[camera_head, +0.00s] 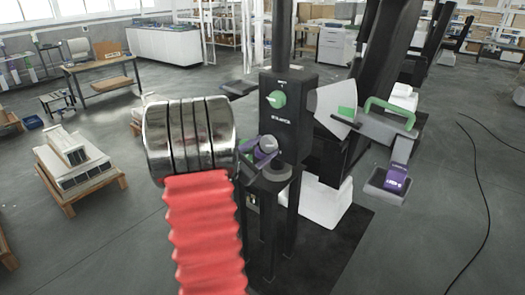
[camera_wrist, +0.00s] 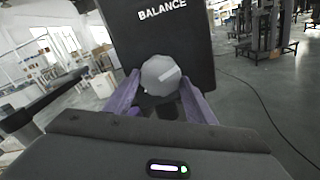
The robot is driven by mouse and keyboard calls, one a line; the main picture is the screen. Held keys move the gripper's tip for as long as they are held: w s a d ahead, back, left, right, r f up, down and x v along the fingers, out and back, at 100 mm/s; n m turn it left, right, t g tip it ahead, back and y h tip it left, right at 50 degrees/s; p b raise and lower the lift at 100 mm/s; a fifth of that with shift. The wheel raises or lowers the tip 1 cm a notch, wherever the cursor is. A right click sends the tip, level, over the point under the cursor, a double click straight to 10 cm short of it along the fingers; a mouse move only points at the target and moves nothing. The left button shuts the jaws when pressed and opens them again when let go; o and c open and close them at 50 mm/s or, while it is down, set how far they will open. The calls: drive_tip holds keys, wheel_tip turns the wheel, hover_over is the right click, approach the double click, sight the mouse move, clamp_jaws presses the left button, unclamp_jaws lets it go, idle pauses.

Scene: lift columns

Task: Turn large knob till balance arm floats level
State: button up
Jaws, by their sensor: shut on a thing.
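The grey large knob (camera_wrist: 160,75) sits below the word BALANCE on a black column box, with a pale line on its face pointing up and right. My gripper (camera_wrist: 158,88) has its purple fingers on both sides of the knob and is shut on it. In the head view my gripper (camera_head: 258,147) is at the lower front of the black box (camera_head: 290,125), and the knob (camera_head: 268,144) is partly hidden. The balance arm (camera_head: 375,128) sticks out to the right, sloping down rightward in the picture, by a pale fan-shaped plate (camera_head: 330,101) with a green part.
A smaller green knob (camera_head: 276,99) is higher on the box. A green handle (camera_head: 390,109) and a purple block on a hanging grey pan (camera_head: 377,188) are at the right. A black mat (camera_head: 335,260) lies under the stand. A cable crosses the floor at right.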

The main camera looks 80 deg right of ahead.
drive_tip(key=m, duration=0.5)
drive_tip(key=shift+w+d+r+m, duration=0.15)
drive_tip(key=shift+w+m, duration=0.1)
drive_tip(key=shift+m, duration=0.05)
idle(0.4)
drive_tip(key=o, duration=0.8)
drive_tip(key=shift+o, duration=1.2)
drive_tip(key=shift+s, duration=0.1)
drive_tip(key=v, duration=1.4)
